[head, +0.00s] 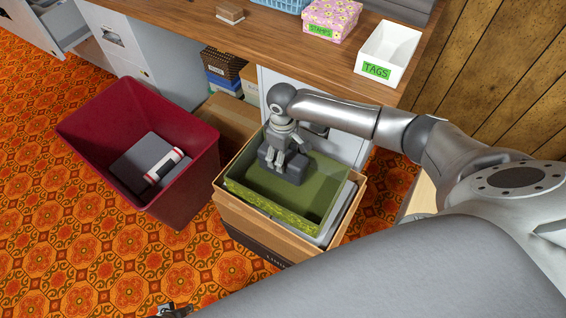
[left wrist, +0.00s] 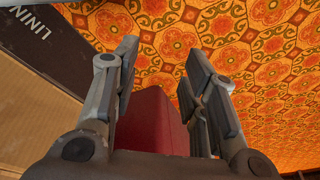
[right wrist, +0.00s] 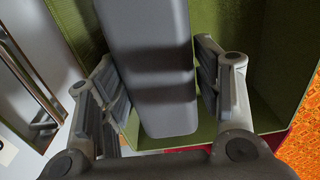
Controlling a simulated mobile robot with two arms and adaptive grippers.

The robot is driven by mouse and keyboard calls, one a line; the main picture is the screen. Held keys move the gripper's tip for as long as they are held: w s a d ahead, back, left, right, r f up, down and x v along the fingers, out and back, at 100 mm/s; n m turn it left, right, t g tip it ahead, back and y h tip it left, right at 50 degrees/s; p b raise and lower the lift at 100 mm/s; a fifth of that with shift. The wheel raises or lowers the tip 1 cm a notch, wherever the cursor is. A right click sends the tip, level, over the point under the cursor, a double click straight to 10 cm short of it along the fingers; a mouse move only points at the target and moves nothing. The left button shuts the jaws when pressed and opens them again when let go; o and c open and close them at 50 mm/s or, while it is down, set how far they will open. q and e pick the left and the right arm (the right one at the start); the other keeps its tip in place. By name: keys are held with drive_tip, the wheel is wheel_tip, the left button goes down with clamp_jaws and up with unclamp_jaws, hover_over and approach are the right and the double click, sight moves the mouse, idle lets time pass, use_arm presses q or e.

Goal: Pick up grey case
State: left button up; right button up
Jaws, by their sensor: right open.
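The grey case (head: 267,156) is in the green box (head: 243,196), partly hidden under my right gripper (head: 284,160). In the right wrist view the smooth grey case (right wrist: 150,70) lies between the two fingers of my right gripper (right wrist: 155,75). The fingers are spread on either side of it, and a gap shows on the right side. I cannot tell whether the left finger touches it. My left gripper (left wrist: 160,55) is open and empty in its wrist view, with the red bin (left wrist: 152,120) seen beyond its fingers.
The green box sits in a cardboard box (head: 262,229) beside the desk. Left of it, the red bin (head: 185,190) holds a grey object (head: 138,160) and a red-and-white roll (head: 164,166). The wooden desk (head: 220,40) bears a white tags box (head: 388,45). Patterned floor is clear at left.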

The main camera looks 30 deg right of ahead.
drive_tip(key=shift+f+b, duration=0.45)
drive_tip(key=shift+f, duration=1.4)
use_arm(q)
drive_tip(key=r, duration=0.2)
drive_tip(key=w+r, duration=0.1)
drive_tip(key=shift+w+r, duration=0.1)
drive_tip(key=shift+r, duration=0.3)
use_arm(e)
drive_tip(key=shift+c, duration=0.3)
drive_tip(key=c, duration=0.7)
drive_tip(key=shift+c, duration=0.4)
use_arm(q)
drive_tip(key=shift+d, duration=0.1)
use_arm(e)
drive_tip(key=shift+r, duration=0.15)
